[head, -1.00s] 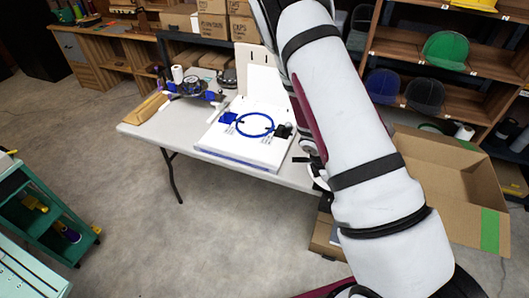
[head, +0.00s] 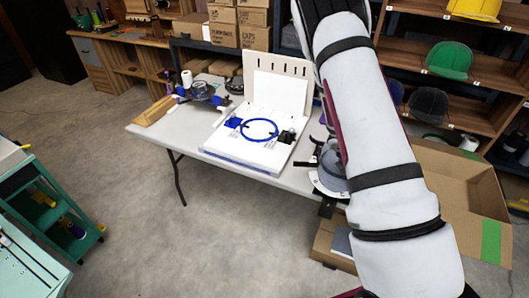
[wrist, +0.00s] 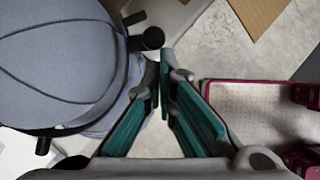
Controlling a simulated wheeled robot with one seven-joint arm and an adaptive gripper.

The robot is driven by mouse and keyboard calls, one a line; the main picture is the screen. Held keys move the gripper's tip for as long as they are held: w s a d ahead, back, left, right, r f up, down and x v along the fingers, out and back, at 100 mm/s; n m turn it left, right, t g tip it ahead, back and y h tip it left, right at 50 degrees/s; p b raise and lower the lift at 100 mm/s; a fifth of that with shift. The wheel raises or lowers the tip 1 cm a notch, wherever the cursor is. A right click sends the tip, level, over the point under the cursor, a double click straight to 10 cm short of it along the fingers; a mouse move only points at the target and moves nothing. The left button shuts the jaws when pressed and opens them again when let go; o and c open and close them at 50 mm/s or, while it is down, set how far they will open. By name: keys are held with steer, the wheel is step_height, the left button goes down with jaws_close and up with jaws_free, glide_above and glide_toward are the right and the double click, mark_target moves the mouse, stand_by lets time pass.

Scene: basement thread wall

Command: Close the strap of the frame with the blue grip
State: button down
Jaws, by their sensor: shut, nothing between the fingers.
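A grey cap (head: 334,158) sits at the right end of the table, partly behind my arm. In the wrist view its grey crown (wrist: 60,60) fills the left, with a dark band along its lower edge and black knobs (wrist: 152,38) beside it. I cannot tell whether the band is a closed strap. My gripper (wrist: 164,76) has teal fingers, is shut and empty, and is just right of the cap. In the head view it is not clear. A frame-like device (head: 200,90) with blue parts stands at the table's far left. No blue grip shows by the cap.
A white board (head: 262,168) carries a blue ring (head: 259,129), with a blue block (head: 233,122) and a black block (head: 288,137) at its sides. An open cardboard box (head: 455,190) is at the right. Shelves with caps stand behind. The floor in front is clear.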

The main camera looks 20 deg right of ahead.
steer(key=shift+w+d+r, duration=0.15)
steer(key=shift+w+d, duration=0.1)
steer(key=shift+d, duration=0.5)
steer(key=shift+w, duration=0.1)
